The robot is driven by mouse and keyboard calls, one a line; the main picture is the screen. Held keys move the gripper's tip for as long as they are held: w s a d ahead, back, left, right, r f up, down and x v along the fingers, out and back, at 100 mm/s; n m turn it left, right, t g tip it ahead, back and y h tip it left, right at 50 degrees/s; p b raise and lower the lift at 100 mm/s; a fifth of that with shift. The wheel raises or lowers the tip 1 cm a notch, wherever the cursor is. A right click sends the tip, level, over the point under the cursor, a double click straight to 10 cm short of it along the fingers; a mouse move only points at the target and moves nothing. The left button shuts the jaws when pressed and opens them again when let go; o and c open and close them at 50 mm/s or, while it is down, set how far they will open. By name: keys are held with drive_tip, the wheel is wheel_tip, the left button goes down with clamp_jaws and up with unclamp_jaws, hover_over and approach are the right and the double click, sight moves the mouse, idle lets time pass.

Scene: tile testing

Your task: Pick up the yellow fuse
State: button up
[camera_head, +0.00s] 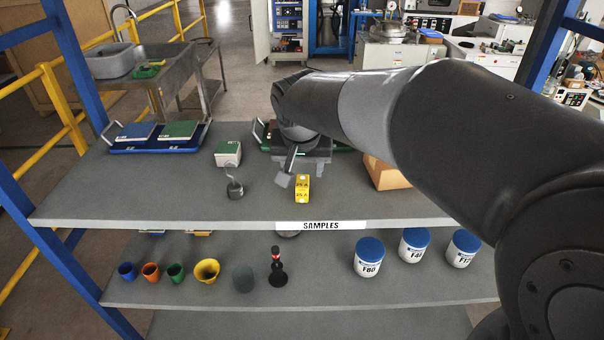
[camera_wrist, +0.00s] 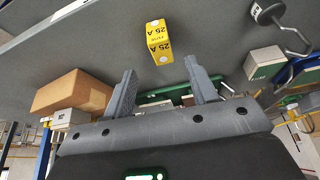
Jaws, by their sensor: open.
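The yellow fuse (camera_head: 302,187) is a small yellow block on the grey upper shelf, near its front edge, above the SAMPLES label. In the wrist view the yellow fuse (camera_wrist: 159,43) shows "25 A" on its face and lies beyond the fingertips. My gripper (camera_head: 294,172) is just behind and above the fuse in the head view, partly hidden by my arm. In the wrist view my gripper (camera_wrist: 161,80) has its two fingers spread wide with nothing between them. The fuse is apart from both fingers.
A cardboard box (camera_head: 385,174) stands right of the fuse. A green tray (camera_wrist: 168,101) lies behind. The shelf's left front (camera_head: 130,195) is clear. Cups and jars stand on the lower shelf (camera_head: 325,290).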

sight(302, 181)
drive_tip(key=x, duration=0.8)
drive_tip(key=shift+w+a+f, duration=0.1)
drive_tip(key=shift+w+f, duration=0.15)
drive_tip(key=shift+c, duration=0.4)
drive_tip(key=c, duration=1)
drive_tip(key=shift+r, duration=0.1)
